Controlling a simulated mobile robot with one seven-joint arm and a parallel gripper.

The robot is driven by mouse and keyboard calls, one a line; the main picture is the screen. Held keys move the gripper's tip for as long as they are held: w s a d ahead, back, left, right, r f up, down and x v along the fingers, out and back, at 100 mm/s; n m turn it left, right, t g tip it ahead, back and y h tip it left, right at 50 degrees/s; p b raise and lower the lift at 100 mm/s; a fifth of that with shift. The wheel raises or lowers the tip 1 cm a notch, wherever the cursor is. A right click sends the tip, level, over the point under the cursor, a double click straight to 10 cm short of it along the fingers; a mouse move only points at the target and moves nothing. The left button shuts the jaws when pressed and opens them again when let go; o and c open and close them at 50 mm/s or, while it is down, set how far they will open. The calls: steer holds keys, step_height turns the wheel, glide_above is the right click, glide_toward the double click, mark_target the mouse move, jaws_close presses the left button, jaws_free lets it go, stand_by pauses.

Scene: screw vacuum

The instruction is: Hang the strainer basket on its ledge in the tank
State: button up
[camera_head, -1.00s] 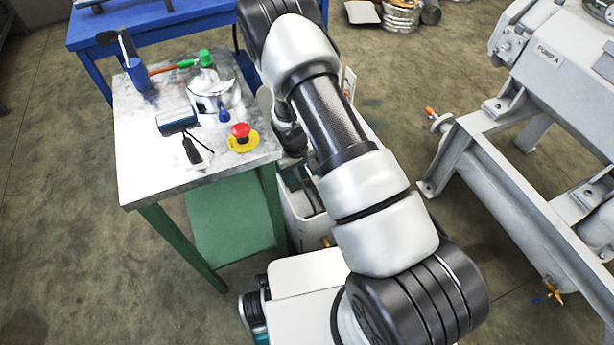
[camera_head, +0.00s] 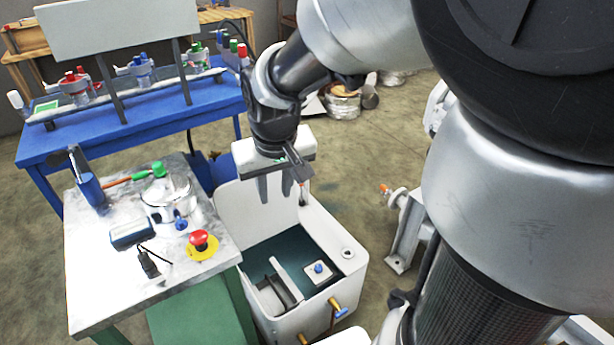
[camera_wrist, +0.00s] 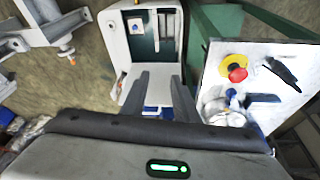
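The tank (camera_head: 348,262) is a white open-topped box with a dark teal inside, right of the small table. In it are a pale upright plate (camera_head: 286,279), a grey part left of that plate, and a light square piece with a blue knob (camera_head: 318,268). My gripper (camera_head: 275,190) is above the tank's back part, fingers pointing down, apart and empty. In the wrist view its fingers (camera_wrist: 160,98) show a clear gap, with the tank (camera_wrist: 117,42) beyond. I cannot single out the strainer basket for certain; a shiny round metal vessel (camera_head: 158,197) stands on the table.
The metal-topped table (camera_head: 95,262) also holds a red emergency button (camera_head: 199,240), a dark block (camera_head: 132,232) and a blue holder (camera_head: 91,190). A blue bench (camera_head: 130,122) stands behind.

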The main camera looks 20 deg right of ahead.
steer(key=s+r+t, duration=0.2)
steer(key=s+r, duration=0.6)
steer(key=s, duration=0.6)
steer(key=shift+s+r, duration=0.15)
steer(key=shift+s, duration=0.05)
steer(key=shift+a, duration=0.1)
